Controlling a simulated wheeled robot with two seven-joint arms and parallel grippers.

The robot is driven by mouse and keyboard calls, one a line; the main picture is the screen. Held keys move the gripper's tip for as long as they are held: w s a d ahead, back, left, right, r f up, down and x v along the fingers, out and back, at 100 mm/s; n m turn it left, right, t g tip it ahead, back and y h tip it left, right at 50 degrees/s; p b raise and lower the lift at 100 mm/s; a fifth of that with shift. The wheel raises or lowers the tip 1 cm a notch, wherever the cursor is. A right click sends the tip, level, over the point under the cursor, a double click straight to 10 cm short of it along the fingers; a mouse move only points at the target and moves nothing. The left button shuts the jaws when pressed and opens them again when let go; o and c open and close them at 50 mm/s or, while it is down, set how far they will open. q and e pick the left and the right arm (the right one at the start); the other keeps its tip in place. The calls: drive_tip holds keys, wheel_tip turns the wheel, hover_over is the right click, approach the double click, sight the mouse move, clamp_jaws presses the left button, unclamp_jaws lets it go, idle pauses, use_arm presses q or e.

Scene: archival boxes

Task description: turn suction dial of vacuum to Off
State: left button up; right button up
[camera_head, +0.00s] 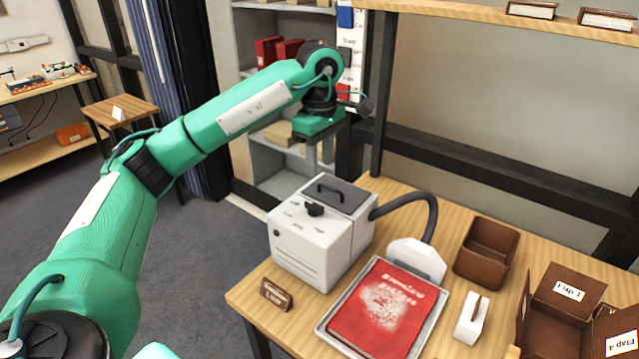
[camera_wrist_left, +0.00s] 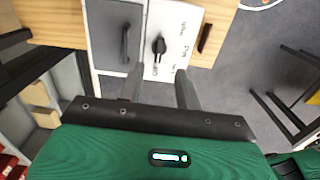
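The vacuum (camera_head: 318,252) is a white box on the wooden table, with a dark grey panel and handle on top. Its black suction dial (camera_head: 314,209) sits on the white part of the top, with small labels around it. In the left wrist view the dial (camera_wrist_left: 158,46) lies just beyond the fingertips, its pointer direction hard to read. My left gripper (camera_wrist_left: 160,82) is open and empty, its two fingers pointing down toward the vacuum's top. In the head view the gripper (camera_head: 318,150) hangs above and behind the vacuum, apart from the dial. My right gripper is not in view.
A black hose (camera_head: 408,202) runs from the vacuum to a white nozzle (camera_head: 415,258) beside a red book (camera_head: 385,310) on a tray. A brown sign (camera_head: 276,294) stands at the table's front left. Brown boxes (camera_head: 487,250) are to the right; shelves stand behind.

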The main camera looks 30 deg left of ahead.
use_arm(q)
wheel_tip(320, 180, up, 2)
drive_tip(key=shift+r, duration=0.1)
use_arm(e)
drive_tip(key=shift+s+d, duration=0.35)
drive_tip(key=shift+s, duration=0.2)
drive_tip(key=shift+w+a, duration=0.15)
